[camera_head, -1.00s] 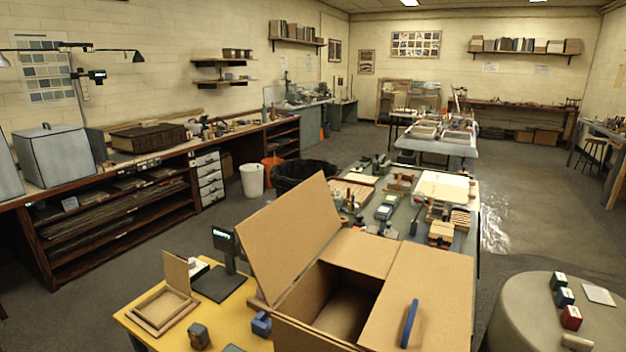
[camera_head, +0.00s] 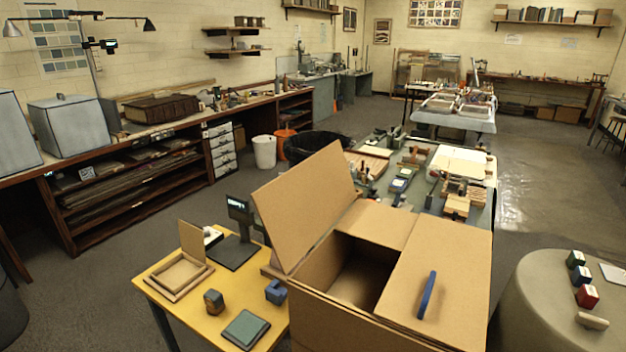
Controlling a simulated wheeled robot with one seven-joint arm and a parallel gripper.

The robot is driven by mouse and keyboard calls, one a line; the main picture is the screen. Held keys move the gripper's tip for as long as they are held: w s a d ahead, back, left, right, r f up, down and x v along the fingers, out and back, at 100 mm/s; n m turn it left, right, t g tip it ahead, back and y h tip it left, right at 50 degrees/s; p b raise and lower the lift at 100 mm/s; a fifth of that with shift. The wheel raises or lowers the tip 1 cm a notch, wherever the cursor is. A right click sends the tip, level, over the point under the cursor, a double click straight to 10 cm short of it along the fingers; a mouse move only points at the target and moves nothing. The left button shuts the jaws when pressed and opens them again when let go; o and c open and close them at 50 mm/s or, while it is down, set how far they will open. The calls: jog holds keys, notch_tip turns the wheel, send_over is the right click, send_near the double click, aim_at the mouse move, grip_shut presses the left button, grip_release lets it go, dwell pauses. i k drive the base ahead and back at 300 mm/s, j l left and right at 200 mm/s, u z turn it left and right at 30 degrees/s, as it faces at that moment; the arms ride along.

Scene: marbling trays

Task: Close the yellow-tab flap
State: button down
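A brown cardboard box (camera_head: 330,318) stands close in front of me, at lower centre right. Its left flap (camera_head: 306,207) is raised and leans outward to the left. Its right flap (camera_head: 455,255) lies flat over the right part of the top and bears a blue upright tab (camera_head: 427,295). Between them the box is open and its inside (camera_head: 362,272) shows. I see no yellow tab; the far face of the raised flap is hidden. My gripper is not in view.
A yellow table (camera_head: 178,308) left of the box holds a scale (camera_head: 236,250), a small wooden frame (camera_head: 180,275), a green pad (camera_head: 246,329) and small blocks. A round grey table (camera_head: 540,310) stands right. A cluttered worktable is behind the box.

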aim_at(297, 207)
jog(key=i+j+z, duration=0.1)
jog(key=j, duration=0.25)
jog(key=i+j, duration=0.25)
jog(key=j, duration=0.15)
jog(key=i+j+z, duration=0.15)
jog(key=j, duration=0.2)
jog(key=i+j, duration=0.15)
jog(key=j, duration=0.25)
jog(key=i+j+z, duration=0.15)
jog(key=j, duration=0.25)
jog(key=i+j+z, duration=0.1)
jog(key=j, duration=0.3)
